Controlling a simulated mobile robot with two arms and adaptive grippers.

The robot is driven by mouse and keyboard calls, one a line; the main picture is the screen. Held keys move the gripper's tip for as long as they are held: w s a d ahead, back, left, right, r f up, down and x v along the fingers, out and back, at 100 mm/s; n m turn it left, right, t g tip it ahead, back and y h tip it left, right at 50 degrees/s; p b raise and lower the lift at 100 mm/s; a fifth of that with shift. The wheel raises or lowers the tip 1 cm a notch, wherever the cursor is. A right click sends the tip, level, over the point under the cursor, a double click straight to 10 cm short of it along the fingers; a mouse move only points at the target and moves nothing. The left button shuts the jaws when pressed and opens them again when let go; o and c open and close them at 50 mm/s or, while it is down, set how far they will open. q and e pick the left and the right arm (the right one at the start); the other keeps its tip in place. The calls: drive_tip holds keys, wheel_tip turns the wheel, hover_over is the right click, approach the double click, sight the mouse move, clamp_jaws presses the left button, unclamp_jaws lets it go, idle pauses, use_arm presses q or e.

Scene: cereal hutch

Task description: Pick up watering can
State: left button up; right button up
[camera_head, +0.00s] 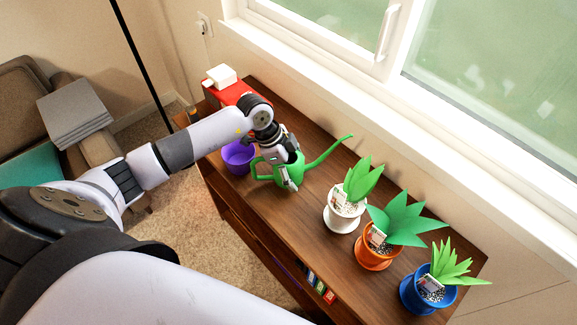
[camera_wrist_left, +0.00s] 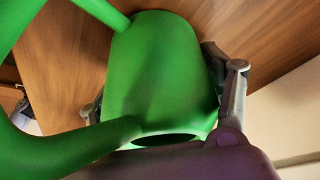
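The green watering can (camera_head: 290,173) is upright on the wooden hutch top, its long spout pointing up to the right and its handle to the left. My left gripper (camera_head: 289,172) is at the can from above. In the left wrist view the can's body (camera_wrist_left: 160,70) fills the middle, with its dark round opening near the bottom. The fingers of my left gripper (camera_wrist_left: 158,82) lie on both sides of the body and look pressed against it. Whether the can's base is clear of the wood is hidden. My right gripper is not in view.
A purple pot (camera_head: 238,157) stands just left of the can. White (camera_head: 343,215), orange (camera_head: 374,255) and blue (camera_head: 420,296) potted plants stand to the right on the hutch (camera_head: 310,217). A red box (camera_head: 229,93) is at the far end. The window wall runs behind.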

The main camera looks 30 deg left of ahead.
sight(293, 157)
use_arm(q)
drive_tip(key=c, duration=1.1)
drive_tip(key=shift+r, duration=0.2)
wheel_tip(293, 157, up, 20)
drive_tip(key=b, duration=0.2)
